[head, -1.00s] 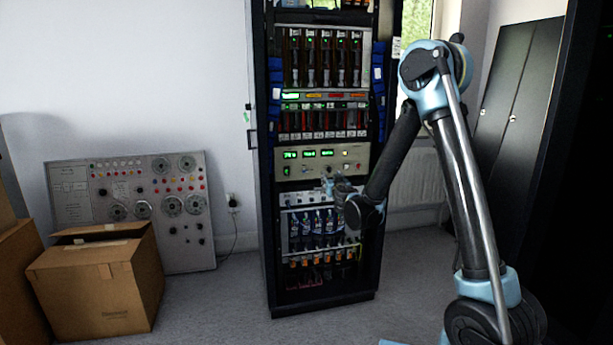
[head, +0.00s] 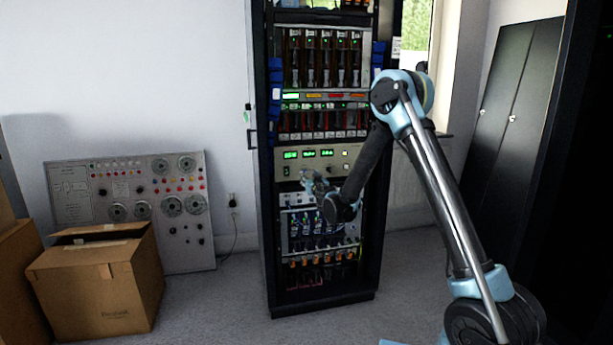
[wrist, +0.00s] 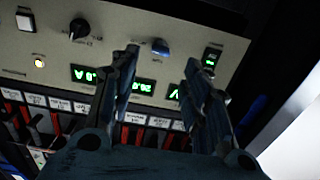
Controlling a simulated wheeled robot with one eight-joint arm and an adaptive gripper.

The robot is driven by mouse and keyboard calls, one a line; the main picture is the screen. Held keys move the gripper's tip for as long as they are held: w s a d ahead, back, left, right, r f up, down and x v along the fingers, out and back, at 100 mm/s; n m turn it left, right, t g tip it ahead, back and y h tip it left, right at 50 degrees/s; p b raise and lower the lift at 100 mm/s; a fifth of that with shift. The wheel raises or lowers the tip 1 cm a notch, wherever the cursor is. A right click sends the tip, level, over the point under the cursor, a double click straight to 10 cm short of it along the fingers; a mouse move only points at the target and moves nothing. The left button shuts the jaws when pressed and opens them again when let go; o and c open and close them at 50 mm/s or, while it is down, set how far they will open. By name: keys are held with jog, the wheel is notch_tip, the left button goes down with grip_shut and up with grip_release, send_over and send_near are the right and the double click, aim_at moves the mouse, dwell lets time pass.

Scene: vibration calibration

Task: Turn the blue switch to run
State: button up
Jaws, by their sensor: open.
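The blue switch (wrist: 161,47) is a small round knob on a beige panel (wrist: 150,22) in the wrist view. It shows between the tips of my gripper (wrist: 162,56). My gripper is open, with one finger on each side of the knob in the picture and nothing held. I cannot tell how far the fingertips are from the panel, or which marking the knob points at. In the head view my gripper (head: 312,180) is in front of the lower edge of the beige panel (head: 353,167). The blue switch cannot be made out there.
The panel carries a black knob (wrist: 79,28), a green-lit rocker (wrist: 211,57) and green displays (wrist: 84,74). It sits in a tall black rack (head: 266,230) with other modules above and below. An open cardboard box (head: 105,290) and a grey control board (head: 80,210) are at the left.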

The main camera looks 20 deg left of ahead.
aim_at(306, 171)
jog(key=x, duration=0.7)
jog(key=shift+w+a, duration=0.15)
jog(key=shift+w, duration=0.15)
grip_shut()
